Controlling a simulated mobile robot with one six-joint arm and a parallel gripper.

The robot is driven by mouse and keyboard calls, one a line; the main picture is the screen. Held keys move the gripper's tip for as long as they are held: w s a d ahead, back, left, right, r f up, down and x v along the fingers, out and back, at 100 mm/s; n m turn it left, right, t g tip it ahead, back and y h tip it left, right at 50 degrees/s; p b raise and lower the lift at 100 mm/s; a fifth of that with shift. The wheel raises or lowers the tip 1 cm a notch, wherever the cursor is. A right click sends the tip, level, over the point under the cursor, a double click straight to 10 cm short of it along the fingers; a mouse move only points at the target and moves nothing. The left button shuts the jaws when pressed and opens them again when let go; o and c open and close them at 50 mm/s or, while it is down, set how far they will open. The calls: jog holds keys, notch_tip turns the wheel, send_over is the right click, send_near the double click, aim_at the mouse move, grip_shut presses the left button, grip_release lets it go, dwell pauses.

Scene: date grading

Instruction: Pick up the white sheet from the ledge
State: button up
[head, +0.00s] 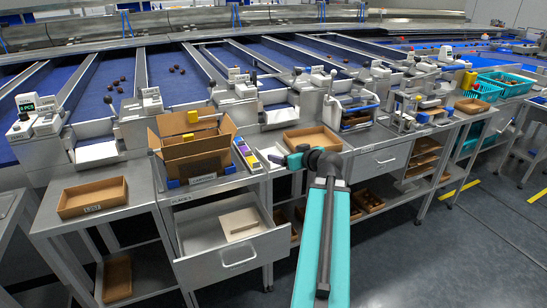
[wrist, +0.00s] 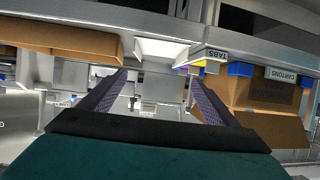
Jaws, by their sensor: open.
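The white sheet (wrist: 160,48) lies flat at the ledge's edge in the wrist view, beyond and between my fingertips. A tan tray is on its left there and the TABS box (wrist: 205,58) on its right. In the head view a pale patch of it seems to show beside the TABS box (head: 247,155), partly hidden by my gripper (head: 292,160). My gripper (wrist: 158,77) is open, with nothing between its fingers, and apart from the sheet.
A carton box (head: 195,150) stands left of the TABS box. A tan tray (head: 312,139) sits just beyond my gripper. An open drawer (head: 195,240) holding a pale stack (head: 240,224) juts out below.

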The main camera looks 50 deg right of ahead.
jog(key=p, duration=0.1)
send_near(272, 150)
jog(key=shift+w+a+r, duration=0.15)
jog(key=shift+w+a, duration=0.25)
jog(key=shift+w+a+r, duration=0.2)
jog(key=shift+w+a, duration=0.25)
jog(key=shift+p+x, duration=1.05)
jog(key=shift+x, duration=1.5)
jog(key=shift+s+f, duration=0.1)
jog(key=c, duration=0.7)
jog(key=shift+o, duration=0.2)
